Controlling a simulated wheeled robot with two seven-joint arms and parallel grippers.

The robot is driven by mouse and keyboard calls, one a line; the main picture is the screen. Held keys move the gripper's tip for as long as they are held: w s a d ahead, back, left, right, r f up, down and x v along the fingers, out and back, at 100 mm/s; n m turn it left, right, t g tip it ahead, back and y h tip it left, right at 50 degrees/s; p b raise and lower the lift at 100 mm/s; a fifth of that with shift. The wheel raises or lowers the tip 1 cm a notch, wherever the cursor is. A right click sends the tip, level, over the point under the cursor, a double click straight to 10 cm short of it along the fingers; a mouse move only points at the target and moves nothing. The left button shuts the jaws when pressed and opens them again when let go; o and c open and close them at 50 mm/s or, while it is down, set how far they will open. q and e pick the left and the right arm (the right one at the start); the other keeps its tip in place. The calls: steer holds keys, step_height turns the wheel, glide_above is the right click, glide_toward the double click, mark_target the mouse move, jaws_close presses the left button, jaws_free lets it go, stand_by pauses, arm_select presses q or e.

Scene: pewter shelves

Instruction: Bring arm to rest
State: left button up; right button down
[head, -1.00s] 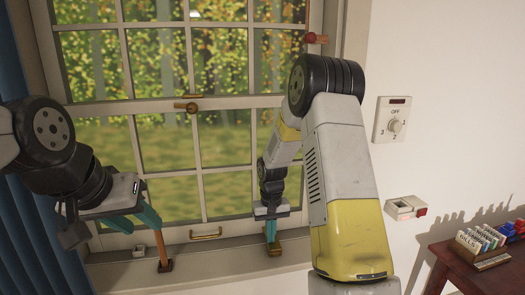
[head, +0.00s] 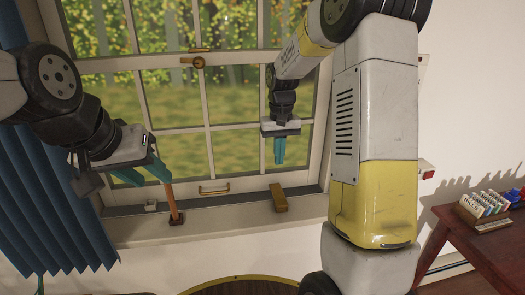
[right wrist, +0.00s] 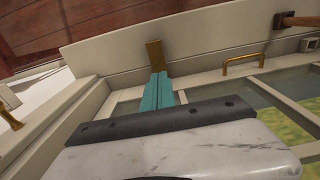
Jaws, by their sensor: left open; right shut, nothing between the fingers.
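My right gripper (head: 279,150) is in front of the window pane with its teal fingers together and nothing between them. In the right wrist view its fingers (right wrist: 157,92) point toward a brass block (right wrist: 155,55). In the head view the brass block (head: 279,197) lies on the sill below the fingertips, apart from them. My left gripper (head: 142,173) is open at the left, over the sill. One of its fingers overlaps the top of a wooden-handled tool (head: 173,202) standing on the sill; I cannot tell whether they touch.
The window sash has a brass pull (head: 214,190) and a latch (head: 198,62). A small white box (head: 151,205) sits on the sill. A blue curtain (head: 45,190) hangs at the left. A red-brown table (head: 470,238) with a card rack (head: 482,211) stands at the right.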

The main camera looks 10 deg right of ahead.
steer(key=s+r+t, duration=0.2)
steer(key=s+r, duration=0.2)
steer(key=s, duration=0.4)
steer(key=s+a+r+t+y, duration=0.1)
steer(key=s+r, duration=0.3)
steer(key=s, duration=0.4)
steer(key=s+r+t+y, duration=0.1)
steer(key=s+r+t, duration=0.2)
steer(key=s+r, duration=0.2)
steer(key=s, duration=0.3)
steer(key=shift+a, duration=0.3)
steer(key=shift+s, duration=0.1)
